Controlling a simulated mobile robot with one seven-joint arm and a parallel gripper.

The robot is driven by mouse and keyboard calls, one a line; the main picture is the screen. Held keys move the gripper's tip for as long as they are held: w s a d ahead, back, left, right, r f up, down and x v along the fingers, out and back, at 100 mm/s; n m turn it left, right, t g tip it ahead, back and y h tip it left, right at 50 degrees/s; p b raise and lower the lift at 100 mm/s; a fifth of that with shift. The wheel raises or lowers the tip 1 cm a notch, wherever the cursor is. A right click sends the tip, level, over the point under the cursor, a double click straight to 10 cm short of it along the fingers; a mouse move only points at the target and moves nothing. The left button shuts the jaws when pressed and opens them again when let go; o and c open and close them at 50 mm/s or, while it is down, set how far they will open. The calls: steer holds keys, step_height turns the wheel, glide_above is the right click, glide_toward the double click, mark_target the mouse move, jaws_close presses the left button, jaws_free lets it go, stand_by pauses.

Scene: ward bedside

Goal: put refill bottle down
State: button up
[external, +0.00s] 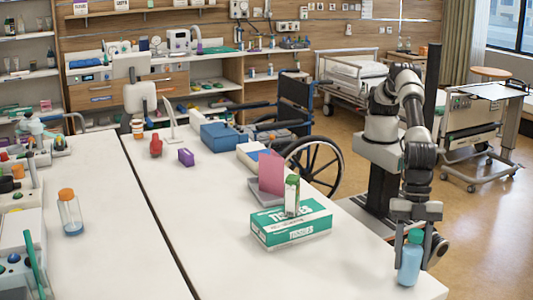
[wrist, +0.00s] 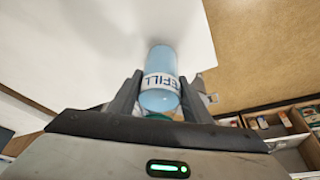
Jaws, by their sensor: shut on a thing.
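The refill bottle (external: 409,262) is light blue with a teal cap, and stands upright at the near right corner of the white table (external: 340,272). My gripper (external: 414,236) points down over it and is shut on its upper part. In the wrist view the bottle (wrist: 160,75) shows between both fingers, with a white band reading "REFILL". Its base appears at or very close to the table top; I cannot tell whether it touches. The cap is partly hidden by my gripper.
A pink card (external: 271,173) stands behind. The table's right edge is close to the bottle. A wheelchair (external: 312,150) stands beyond the table.

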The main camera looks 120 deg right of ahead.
steer(key=shift+f, duration=0.55)
steer(key=shift+f, duration=0.15)
steer(key=o, duration=1.3)
steer(key=shift+o, duration=0.2)
steer(key=shift+r, duration=0.4)
steer(key=v, duration=1.1)
steer(key=shift+d, duration=0.2)
steer(key=shift+s+r, duration=0.1)
